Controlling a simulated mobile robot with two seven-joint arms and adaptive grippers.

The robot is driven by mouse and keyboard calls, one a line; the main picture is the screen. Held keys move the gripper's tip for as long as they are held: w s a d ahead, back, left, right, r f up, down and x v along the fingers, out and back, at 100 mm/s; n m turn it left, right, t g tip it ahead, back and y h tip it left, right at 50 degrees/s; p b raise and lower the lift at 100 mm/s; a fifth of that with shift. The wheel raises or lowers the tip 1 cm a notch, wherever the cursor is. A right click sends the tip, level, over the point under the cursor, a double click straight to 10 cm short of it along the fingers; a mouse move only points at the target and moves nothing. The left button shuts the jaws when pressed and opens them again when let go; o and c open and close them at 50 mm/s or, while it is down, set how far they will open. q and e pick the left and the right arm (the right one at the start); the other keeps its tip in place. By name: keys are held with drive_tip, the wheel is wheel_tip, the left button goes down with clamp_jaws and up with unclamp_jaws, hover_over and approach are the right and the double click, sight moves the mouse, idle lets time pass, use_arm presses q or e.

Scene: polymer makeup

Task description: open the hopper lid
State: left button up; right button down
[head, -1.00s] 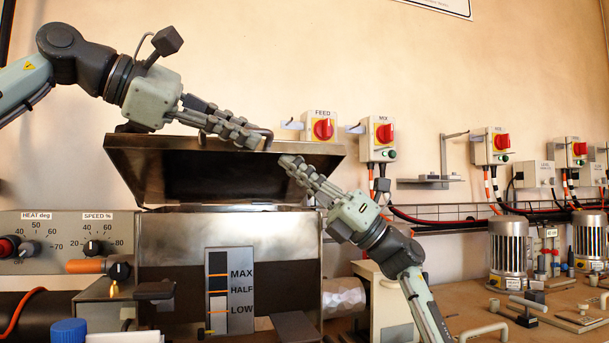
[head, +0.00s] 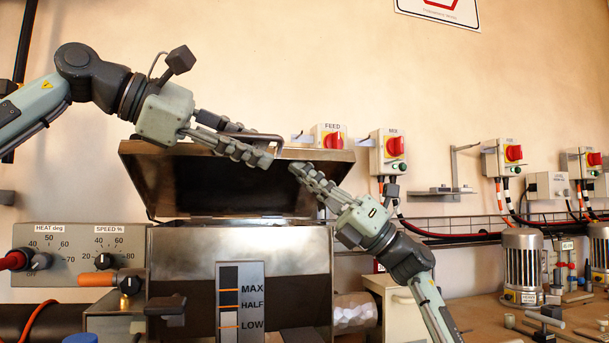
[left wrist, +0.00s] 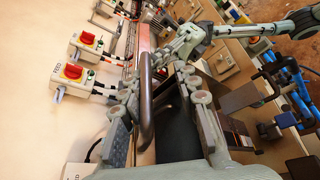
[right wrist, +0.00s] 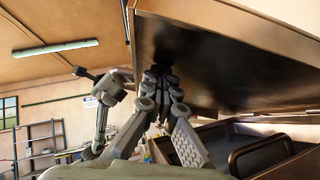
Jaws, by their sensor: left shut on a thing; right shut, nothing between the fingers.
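The hopper lid (head: 235,185) is tilted up, with its dark underside facing me and a dark gap above the steel hopper (head: 185,245). My left gripper (head: 262,158) is shut on the lid handle (head: 262,138), a dark bar that runs between its fingers in the left wrist view (left wrist: 147,105). My right gripper (head: 298,170) is shut and empty at the right part of the lid, near its underside. The lid's underside also shows above my right fingers in the right wrist view (right wrist: 205,60). I cannot tell whether those fingertips touch it.
A FEED switch box (head: 330,137) and a MIX switch box (head: 388,155) are on the wall behind. A level gauge (head: 240,300) is on the hopper front. A heat and speed panel (head: 75,250) stands at left. Motors (head: 522,265) stand on the bench at right.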

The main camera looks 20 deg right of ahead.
drive_tip(key=shift+d+r, duration=0.15)
drive_tip(key=shift+r, duration=0.15)
